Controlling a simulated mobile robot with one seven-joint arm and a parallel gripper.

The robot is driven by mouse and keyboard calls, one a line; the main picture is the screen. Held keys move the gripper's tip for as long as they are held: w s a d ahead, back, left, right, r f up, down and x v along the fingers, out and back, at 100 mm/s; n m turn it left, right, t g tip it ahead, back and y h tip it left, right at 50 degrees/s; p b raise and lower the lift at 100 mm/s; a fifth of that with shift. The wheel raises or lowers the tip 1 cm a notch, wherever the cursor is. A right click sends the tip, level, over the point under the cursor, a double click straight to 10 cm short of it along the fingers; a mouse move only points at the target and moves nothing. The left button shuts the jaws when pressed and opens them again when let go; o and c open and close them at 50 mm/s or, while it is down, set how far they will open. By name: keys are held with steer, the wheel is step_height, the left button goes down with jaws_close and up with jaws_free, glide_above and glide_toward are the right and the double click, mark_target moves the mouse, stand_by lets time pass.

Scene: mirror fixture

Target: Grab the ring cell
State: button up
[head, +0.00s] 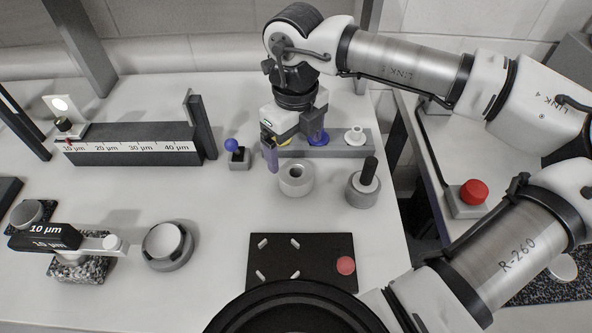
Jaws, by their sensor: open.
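A light grey, thick-walled ring (296,181) with a round central hole stands upright on the white bench; it is the most ring-like piece, and I take it as the ring cell. My gripper (293,152) is just behind it in the head view, pointing down, with its two purple fingers apart. No held object shows between the fingers. The gripper partly covers a grey rack (345,150) at the back.
A grey cylinder with a black handle (364,184) stands right of the ring. A blue-ball joystick (236,154) is to the left. A black plate (285,262) with pegs and a red disc lies in front. A scaled rail (130,148) stands farther left.

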mark_target(297, 173)
step_height(297, 173, down, 4)
steer(key=shift+r, duration=0.2)
steer(key=shift+d+f+p, duration=0.1)
steer(key=shift+f+p, duration=1.35)
steer(key=shift+f, duration=1.3)
steer(key=c, duration=1.2)
steer(key=shift+c, duration=0.2)
steer(key=shift+r, duration=0.15)
